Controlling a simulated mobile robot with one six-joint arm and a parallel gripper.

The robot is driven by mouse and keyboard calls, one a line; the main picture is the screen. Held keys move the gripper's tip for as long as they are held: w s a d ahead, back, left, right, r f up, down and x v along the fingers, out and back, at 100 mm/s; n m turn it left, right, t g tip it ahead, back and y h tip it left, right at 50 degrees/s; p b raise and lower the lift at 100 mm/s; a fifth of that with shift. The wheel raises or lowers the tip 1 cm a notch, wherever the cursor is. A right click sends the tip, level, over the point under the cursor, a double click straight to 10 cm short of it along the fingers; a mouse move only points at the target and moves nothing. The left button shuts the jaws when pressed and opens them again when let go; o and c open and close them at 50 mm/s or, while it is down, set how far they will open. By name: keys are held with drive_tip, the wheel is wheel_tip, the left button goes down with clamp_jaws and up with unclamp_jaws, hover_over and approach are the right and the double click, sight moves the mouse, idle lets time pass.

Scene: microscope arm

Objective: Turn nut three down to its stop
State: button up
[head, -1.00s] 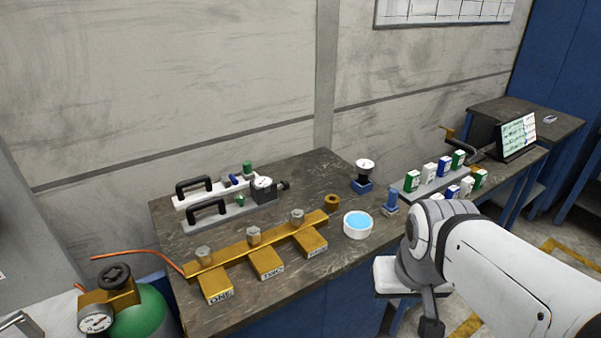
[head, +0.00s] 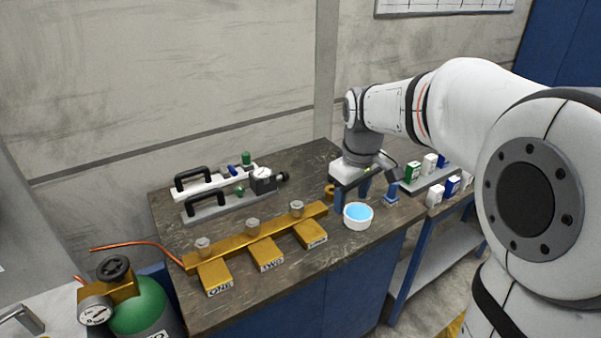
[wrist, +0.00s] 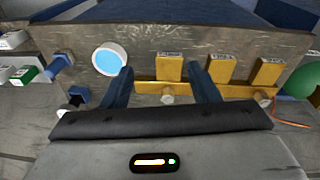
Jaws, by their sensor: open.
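Nut three (head: 297,208) is a grey hex nut on the right end of the brass manifold (head: 277,227), above the right-hand brass block (head: 311,236). In the wrist view nut three (wrist: 168,98) shows between the fingers, beyond the dark palm edge. My gripper (head: 353,193) points down over the bench, right of nut three and apart from it. Its two blue fingers are spread with nothing between them, as the wrist view (wrist: 161,75) also shows. Nut two (head: 253,225) and nut one (head: 203,244) sit further left on the manifold.
A white dish of blue liquid (head: 357,216) stands close by my gripper. A brass ring (head: 329,192) is partly hidden behind a finger. Black-handled fixtures (head: 212,204) stand behind the manifold. A green cylinder (head: 143,309) stands at the left front.

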drive_tip(key=w+a+f+n, duration=0.45)
drive_tip(key=w+a, duration=0.25)
drive_tip(key=w, duration=0.3)
drive_tip(key=n+g, duration=0.1)
drive_tip(key=n, duration=0.3)
hover_over(297, 204)
drive_tip(key=shift+m, duration=0.25)
drive_tip(key=f, duration=0.4)
drive_tip(key=shift+s+d+f, duration=0.2)
drive_tip(key=shift+s+f, duration=0.05)
drive_tip(key=shift+w+a+f, duration=0.15)
drive_tip(key=shift+f, duration=0.5)
wheel_tip(297, 204, down, 7)
drive_tip(key=shift+r+p, duration=0.1)
drive_tip(key=shift+p, duration=0.25)
drive_tip(key=shift+c, duration=0.2)
drive_tip(key=c, duration=0.9)
drive_tip(key=shift+c, duration=0.2)
